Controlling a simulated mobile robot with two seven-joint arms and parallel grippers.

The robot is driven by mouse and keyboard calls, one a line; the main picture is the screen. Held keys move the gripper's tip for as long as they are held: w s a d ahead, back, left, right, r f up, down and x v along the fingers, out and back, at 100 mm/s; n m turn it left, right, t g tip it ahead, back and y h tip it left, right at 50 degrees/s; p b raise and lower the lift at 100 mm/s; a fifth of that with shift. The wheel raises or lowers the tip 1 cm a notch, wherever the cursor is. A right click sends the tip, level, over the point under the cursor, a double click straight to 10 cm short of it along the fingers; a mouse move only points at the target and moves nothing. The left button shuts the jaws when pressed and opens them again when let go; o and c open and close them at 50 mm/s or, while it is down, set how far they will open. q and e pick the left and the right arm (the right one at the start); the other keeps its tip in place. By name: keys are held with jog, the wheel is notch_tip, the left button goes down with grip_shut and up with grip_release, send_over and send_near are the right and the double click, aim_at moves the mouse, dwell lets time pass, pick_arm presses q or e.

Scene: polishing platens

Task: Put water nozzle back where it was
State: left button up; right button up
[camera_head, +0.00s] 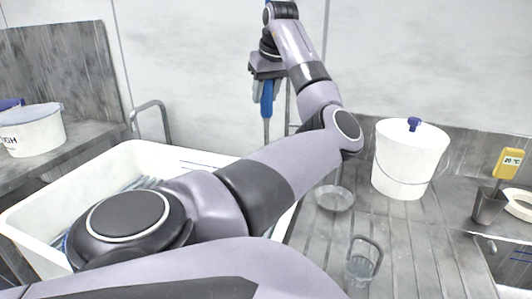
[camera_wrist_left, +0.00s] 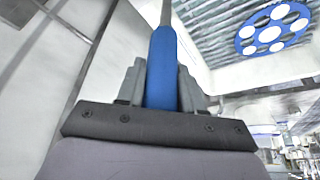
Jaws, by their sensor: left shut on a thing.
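The water nozzle (camera_head: 267,98) has a blue grip and a thin grey lance that points down in the head view. My left gripper (camera_head: 264,84) is shut on it, high in front of the white wall and beyond the white tub. In the left wrist view the nozzle's blue grip (camera_wrist_left: 162,70) sits between the two grey fingers of the left gripper (camera_wrist_left: 161,85). A thin vertical rail stands close to the nozzle in the head view. My right gripper is not in view.
A white tub (camera_head: 150,150) with bluish contents stands below. A lidded white bucket (camera_head: 400,160), a small wire-handled basket (camera_head: 360,270), a round strainer (camera_head: 334,198), a grey cup (camera_head: 488,207) and a yellow thermometer (camera_head: 508,163) are on the right counter. Another bucket (camera_head: 35,132) stands left.

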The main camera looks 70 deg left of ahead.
aim_at(266, 113)
pick_arm(q)
notch_tip(266, 113, down, 16)
jog(key=shift+f+b, duration=0.1)
jog(key=shift+b, duration=0.55)
jog(key=o, duration=1)
jog(key=shift+f, duration=0.15)
jog(key=shift+o, duration=0.2)
jog(key=v, duration=1.2)
jog(key=shift+r+p, duration=0.25)
jog(key=shift+p, duration=0.05)
